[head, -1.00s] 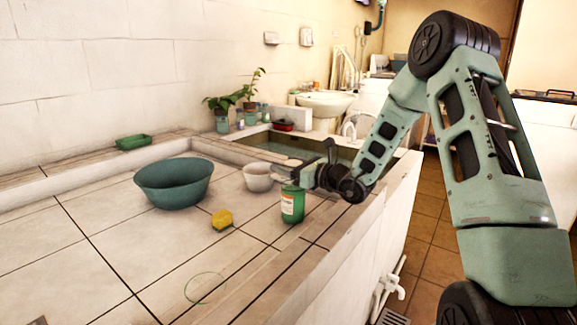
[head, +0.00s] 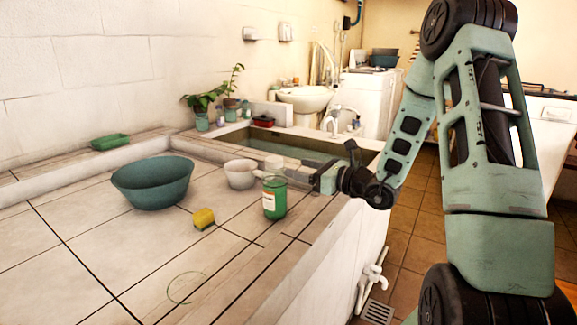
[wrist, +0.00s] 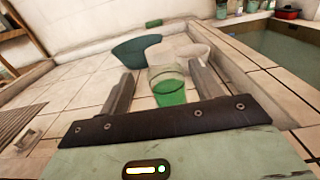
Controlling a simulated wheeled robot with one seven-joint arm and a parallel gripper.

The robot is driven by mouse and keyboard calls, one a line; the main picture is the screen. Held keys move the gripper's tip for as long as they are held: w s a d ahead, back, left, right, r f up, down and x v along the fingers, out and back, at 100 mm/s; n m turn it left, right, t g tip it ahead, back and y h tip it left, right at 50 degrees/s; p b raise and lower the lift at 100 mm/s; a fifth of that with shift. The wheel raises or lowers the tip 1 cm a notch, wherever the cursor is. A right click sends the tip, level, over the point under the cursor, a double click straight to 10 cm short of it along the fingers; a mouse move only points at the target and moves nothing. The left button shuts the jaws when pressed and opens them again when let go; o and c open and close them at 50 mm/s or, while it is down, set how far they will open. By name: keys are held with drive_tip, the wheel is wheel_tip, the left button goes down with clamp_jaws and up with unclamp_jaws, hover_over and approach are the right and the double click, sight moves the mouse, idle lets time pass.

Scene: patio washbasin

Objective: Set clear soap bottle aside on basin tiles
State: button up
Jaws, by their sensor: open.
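The clear soap bottle (head: 275,199), with green liquid and a pale label, stands upright on the basin tiles near the counter's right edge. My gripper (head: 300,172) is just right of and behind its top in the head view. In the wrist view the open fingers (wrist: 162,73) point toward the bottle (wrist: 169,92), which appears between them with space at the sides. Whether a finger touches it I cannot tell. A thin green ring (head: 187,288) lies on the tiles (head: 130,245) nearer the front.
A teal bowl (head: 152,186), a yellow sponge (head: 203,217) and a white pot (head: 240,175) stand left of the bottle. The water-filled basin (head: 300,147) lies behind. A green dish (head: 110,142) sits on the back ledge. The front-left tiles are clear.

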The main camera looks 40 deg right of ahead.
drive_tip(key=shift+s+d, duration=0.15)
drive_tip(key=shift+s, duration=0.3)
drive_tip(key=s+a+n+g+y, duration=0.2)
drive_tip(key=s+a+n+g, duration=0.2)
drive_tip(key=a, duration=0.5)
drive_tip(key=s+a+n+g+y, duration=0.2)
drive_tip(key=s+a+n+g, duration=0.2)
drive_tip(key=a, duration=0.6)
drive_tip(key=s+a+n+g+y, duration=0.2)
drive_tip(key=s+a+n+g, duration=0.2)
drive_tip(key=a+n+g, duration=0.3)
drive_tip(key=shift+s+a+f+n+y, duration=0.2)
drive_tip(key=shift+a+n, duration=0.3)
drive_tip(key=shift+a, duration=0.2)
drive_tip(key=shift+s+a+f+n+y, duration=0.1)
drive_tip(key=shift+a+n+y, duration=0.1)
drive_tip(key=shift+a+n, duration=0.4)
drive_tip(key=s+a+f+n+g+h, duration=0.1)
drive_tip(key=s+a+n+h, duration=0.1)
drive_tip(key=s+n+h, duration=0.4)
drive_tip(key=s+a+f+n+g+h, duration=0.1)
drive_tip(key=s+a+f+n+h, duration=0.1)
drive_tip(key=s+n+h, duration=0.4)
drive_tip(key=s+n, duration=0.4)
drive_tip(key=n, duration=0.6)
drive_tip(key=shift+n, duration=0.3)
drive_tip(key=shift+s, duration=0.1)
